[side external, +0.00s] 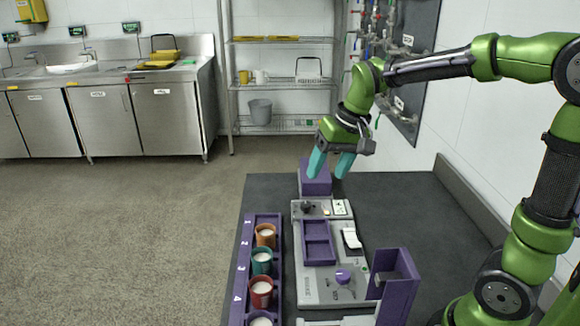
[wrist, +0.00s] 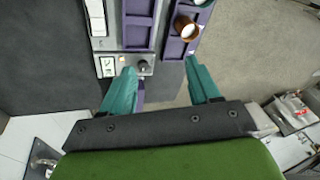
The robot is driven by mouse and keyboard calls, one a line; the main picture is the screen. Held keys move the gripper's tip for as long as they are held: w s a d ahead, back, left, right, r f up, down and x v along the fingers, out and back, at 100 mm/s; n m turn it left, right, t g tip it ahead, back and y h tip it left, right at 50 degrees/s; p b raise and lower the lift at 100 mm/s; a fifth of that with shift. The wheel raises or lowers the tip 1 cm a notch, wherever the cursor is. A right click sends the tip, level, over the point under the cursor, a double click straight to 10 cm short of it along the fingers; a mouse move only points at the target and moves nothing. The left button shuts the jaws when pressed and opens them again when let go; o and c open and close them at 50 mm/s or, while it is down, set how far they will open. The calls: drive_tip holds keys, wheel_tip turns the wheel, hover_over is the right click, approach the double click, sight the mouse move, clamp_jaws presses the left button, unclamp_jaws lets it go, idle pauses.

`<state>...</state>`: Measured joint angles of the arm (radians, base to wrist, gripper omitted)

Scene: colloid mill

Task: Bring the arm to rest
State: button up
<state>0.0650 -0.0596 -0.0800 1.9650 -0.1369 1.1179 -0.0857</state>
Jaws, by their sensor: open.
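My gripper (side external: 328,172) is green and black with two teal fingers. The fingers are spread apart and point down over the far end of the dark table (side external: 390,205). In the side view they overlap a purple block (side external: 306,188) behind the control panel; I cannot tell whether they touch it. In the wrist view the open gripper (wrist: 159,68) shows no object held between its fingertips. A bit of purple shows beside the left finger there.
A grey machine (side external: 318,285) with a purple tray and a knob stands on the table. A numbered purple rack (side external: 240,290) holds several cups, including an orange cup (side external: 265,236), also in the wrist view (wrist: 182,28). A purple holder (side external: 398,285) stands front right. A wall lies right.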

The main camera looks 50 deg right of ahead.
drive_tip(key=s+a+r+n+t, duration=0.1)
drive_tip(key=s+a+t, duration=0.2)
drive_tip(key=s, duration=1)
drive_tip(key=a, duration=0.3)
drive_tip(key=shift+s+r+t+y, duration=0.15)
drive_tip(key=shift+t+y, duration=0.25)
